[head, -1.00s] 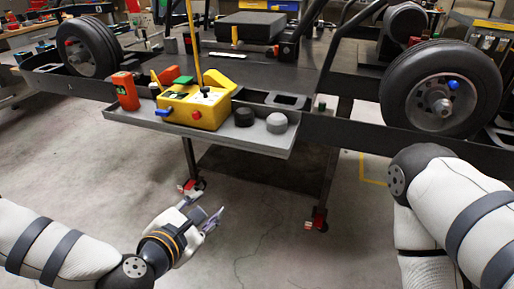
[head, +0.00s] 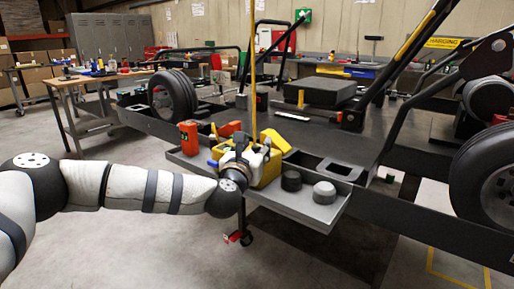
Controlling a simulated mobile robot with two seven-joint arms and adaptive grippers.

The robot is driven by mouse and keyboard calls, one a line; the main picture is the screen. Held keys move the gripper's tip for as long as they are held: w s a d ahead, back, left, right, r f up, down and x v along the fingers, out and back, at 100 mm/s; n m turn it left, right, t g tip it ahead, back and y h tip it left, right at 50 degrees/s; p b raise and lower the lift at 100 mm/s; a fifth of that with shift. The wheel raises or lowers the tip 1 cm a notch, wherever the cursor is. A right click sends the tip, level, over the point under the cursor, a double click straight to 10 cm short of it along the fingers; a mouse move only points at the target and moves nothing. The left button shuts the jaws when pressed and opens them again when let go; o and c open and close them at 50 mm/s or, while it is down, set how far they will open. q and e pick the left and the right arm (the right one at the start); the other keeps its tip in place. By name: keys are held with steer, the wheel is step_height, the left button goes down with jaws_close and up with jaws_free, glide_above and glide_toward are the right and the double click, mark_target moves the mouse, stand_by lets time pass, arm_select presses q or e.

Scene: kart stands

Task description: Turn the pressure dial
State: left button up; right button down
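A yellow box-shaped device (head: 269,166) sits in the grey tray on the front of the kart stand, with a tall yellow rod rising behind it. My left gripper (head: 252,153) is right at the device's front left and covers much of its face. A small blue knob (head: 213,163) shows just left of the gripper. The dial cannot be made out behind the gripper. Whether the gripper's fingers are open, shut or touching the device is too small to tell. My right gripper is not in view.
The tray (head: 300,212) also holds an orange-red device (head: 189,137), a black round knob (head: 291,181) and a grey one (head: 324,192). Kart wheels (head: 173,95) flank the stand. A wooden workbench (head: 92,82) stands at the back left. The floor at front is clear.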

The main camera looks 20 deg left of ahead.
arm_select(q)
steer(key=shift+w, duration=0.4)
steer(key=shift+c, duration=0.4)
jaws_close()
